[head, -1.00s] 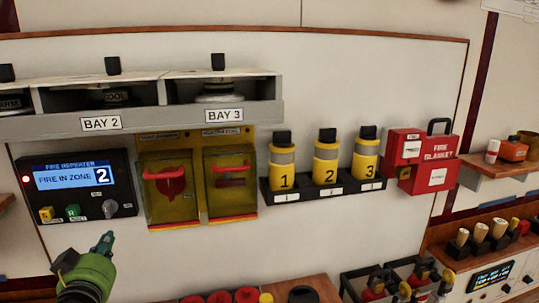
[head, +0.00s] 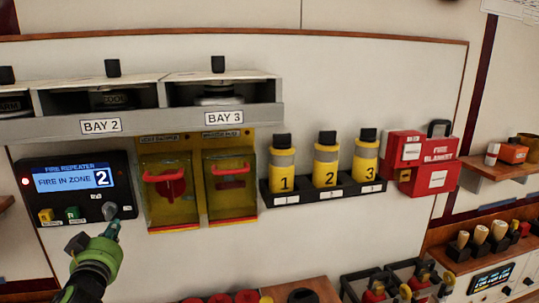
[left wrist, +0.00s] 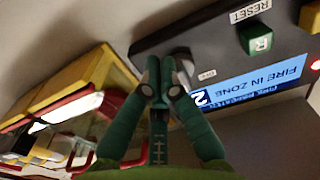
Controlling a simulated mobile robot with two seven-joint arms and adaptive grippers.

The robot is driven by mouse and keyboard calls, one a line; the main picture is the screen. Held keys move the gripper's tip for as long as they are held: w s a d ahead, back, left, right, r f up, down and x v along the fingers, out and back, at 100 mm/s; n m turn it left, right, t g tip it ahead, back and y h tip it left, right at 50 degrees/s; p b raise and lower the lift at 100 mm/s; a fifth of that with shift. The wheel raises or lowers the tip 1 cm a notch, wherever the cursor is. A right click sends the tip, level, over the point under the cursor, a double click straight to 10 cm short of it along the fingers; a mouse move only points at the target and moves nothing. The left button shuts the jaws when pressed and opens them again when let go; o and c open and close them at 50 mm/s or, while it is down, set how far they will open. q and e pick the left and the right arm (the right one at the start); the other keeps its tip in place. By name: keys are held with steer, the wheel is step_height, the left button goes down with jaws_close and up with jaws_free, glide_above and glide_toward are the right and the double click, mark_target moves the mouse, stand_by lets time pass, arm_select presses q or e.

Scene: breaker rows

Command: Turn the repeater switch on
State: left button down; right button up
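The fire repeater (head: 75,188) is a black wall panel at the left of the head view. Its lit blue screen (head: 66,178) reads "FIRE IN ZONE 2". Its grey switch knob (head: 110,209) is at the lower right corner. My left gripper (head: 113,228) is just below the knob in the head view. In the left wrist view, its green fingertips (left wrist: 159,77) are together with nothing seen between them. The knob (left wrist: 184,60) shows partly behind the fingertip on the right; I cannot tell whether they touch. My right gripper is not in view.
Yellow see-through covers with red handles (head: 196,185) hang right beside the repeater. A grey shelf (head: 150,118) overhangs above. Yellow numbered canisters (head: 325,165) and a red fire blanket box (head: 423,163) are farther right. A yellow button and a green reset button (head: 72,213) are left of the knob.

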arm_select(q)
steer(key=shift+a+r+p, duration=0.15)
steer(key=shift+r+p, duration=0.2)
steer(key=shift+r, duration=0.1)
stand_by(0.3)
steer(key=shift+a, duration=0.3)
steer(key=shift+s+a, duration=0.15)
steer(key=shift+a, duration=0.25)
steer(key=shift+a+p, duration=0.15)
steer(key=shift+p, duration=0.3)
steer(key=f+v, duration=0.1)
steer(key=v, duration=0.5)
steer(key=shift+p, duration=0.3)
